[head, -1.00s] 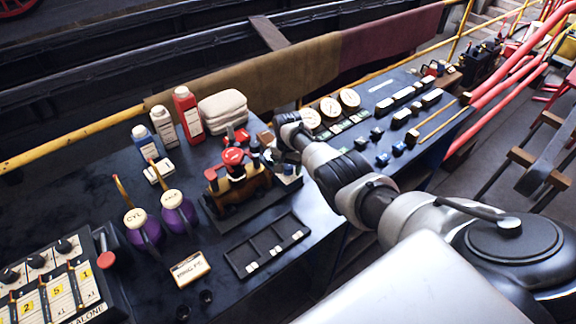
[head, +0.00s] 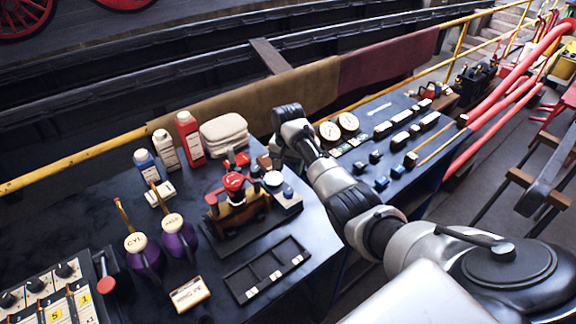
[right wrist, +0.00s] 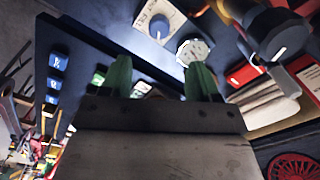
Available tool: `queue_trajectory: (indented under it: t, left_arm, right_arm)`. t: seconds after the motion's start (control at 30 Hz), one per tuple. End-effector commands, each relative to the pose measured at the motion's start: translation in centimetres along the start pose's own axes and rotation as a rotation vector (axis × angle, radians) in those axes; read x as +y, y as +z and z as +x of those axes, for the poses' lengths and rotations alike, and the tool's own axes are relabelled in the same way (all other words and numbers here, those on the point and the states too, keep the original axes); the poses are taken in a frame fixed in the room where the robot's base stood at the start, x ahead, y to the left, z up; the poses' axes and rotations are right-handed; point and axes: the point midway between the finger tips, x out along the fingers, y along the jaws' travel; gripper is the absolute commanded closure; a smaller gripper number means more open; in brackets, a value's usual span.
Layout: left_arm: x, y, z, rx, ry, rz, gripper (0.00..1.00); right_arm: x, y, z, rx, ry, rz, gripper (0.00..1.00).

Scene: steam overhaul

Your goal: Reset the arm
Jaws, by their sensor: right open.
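My right arm (head: 345,195) reaches in from the lower right, over the bench. Its wrist is above the bench, beside the folded towels and the small model engine (head: 237,200). In the right wrist view, the two green fingers of my right gripper (right wrist: 158,80) stand apart with nothing held between them. A white round-topped piece (right wrist: 195,50) and a white block with a blue knob (right wrist: 159,25) lie beyond the fingers. The fingertips are hard to make out in the head view. My left gripper is out of view.
Folded towels (head: 224,135) and a red bottle (head: 189,135) stand at the bench's back. Two purple oil cans (head: 179,238) and a black compartment tray (head: 268,272) are nearer. A yellow rail (head: 75,162) runs behind. A gauge panel (head: 385,140) lies right.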

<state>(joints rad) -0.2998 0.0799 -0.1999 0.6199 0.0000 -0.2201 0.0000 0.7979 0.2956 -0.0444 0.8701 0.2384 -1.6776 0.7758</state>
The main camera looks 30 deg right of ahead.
Motion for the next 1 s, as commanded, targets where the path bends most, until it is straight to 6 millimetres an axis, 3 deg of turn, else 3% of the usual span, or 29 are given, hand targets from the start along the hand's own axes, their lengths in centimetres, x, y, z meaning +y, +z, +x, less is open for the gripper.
queue_trajectory:
  t: [0.57, 0.67, 0.77, 0.9, 1.0]
  left_arm:
    - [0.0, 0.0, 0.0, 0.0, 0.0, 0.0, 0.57]
    - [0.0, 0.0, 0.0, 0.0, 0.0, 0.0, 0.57]
    - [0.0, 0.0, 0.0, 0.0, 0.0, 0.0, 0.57]
    - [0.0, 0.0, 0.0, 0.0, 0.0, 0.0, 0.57]
    - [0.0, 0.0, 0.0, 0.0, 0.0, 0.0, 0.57]
  right_arm:
    - [0.2, 0.5, 0.6, 0.007, 0.004, -0.022, 0.39]
    - [0.8, 2.2, 2.4, 0.031, 0.012, -0.096, 0.39]
    - [2.0, 5.4, 4.8, 0.067, 0.016, -0.224, 0.39]
    - [4.4, 11.3, 7.6, 0.119, 0.011, -0.433, 0.39]
    - [6.6, 15.8, 8.6, 0.149, -0.003, -0.576, 0.39]
